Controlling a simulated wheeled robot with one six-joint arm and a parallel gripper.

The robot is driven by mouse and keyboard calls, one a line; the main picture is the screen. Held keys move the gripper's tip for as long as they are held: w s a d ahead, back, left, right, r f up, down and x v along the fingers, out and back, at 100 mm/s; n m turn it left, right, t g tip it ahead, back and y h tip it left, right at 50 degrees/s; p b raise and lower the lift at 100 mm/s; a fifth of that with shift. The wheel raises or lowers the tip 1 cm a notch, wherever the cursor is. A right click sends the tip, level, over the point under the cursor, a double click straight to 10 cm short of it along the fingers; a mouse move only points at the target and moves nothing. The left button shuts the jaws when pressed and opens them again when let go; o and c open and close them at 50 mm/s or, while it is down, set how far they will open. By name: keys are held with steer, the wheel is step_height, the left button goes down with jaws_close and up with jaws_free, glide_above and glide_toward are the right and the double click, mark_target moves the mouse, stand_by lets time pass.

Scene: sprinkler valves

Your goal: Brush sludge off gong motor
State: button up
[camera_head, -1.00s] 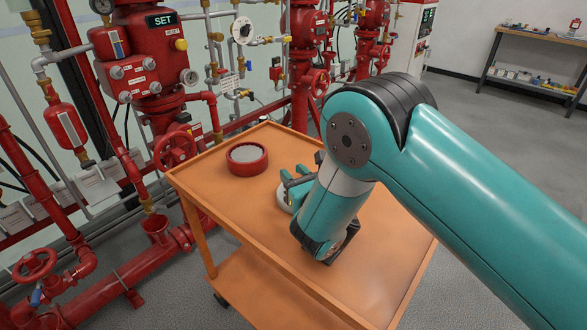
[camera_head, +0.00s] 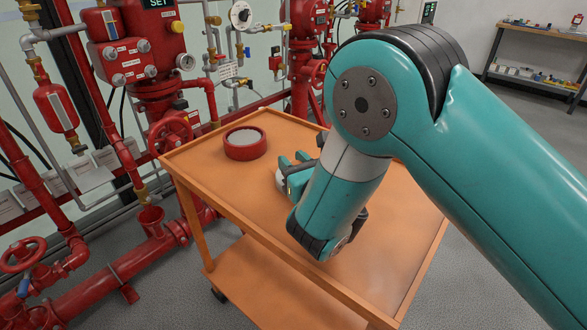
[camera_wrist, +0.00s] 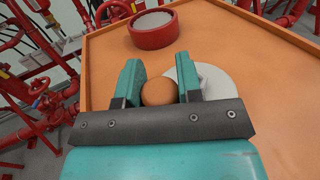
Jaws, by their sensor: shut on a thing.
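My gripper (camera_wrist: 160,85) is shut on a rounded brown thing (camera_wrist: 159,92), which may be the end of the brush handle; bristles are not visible. The gripper also shows in the head view (camera_head: 293,167), low over the orange cart. Just beyond and right of the jaws lies a pale grey-white disc (camera_wrist: 221,82) with a lighter part near the right finger. In the head view, the disc (camera_head: 280,184) is mostly hidden by my gripper. I cannot tell for sure whether it is the gong motor, and no sludge is clearly visible.
A red round housing with a grey inside (camera_head: 245,143) stands at the cart's far left. The orange cart top (camera_head: 225,190) has a raised rim and is otherwise clear. Red pipes and valves (camera_head: 150,70) crowd behind and left. A workbench (camera_head: 530,75) stands far right.

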steer(key=shift+s+b, duration=0.55)
steer(key=shift+r, duration=0.1)
step_height(320, 180, up, 6)
steer(key=p, duration=0.6)
step_height(320, 180, up, 3)
steer(key=p, duration=0.3)
steer(key=shift+p, duration=0.4)
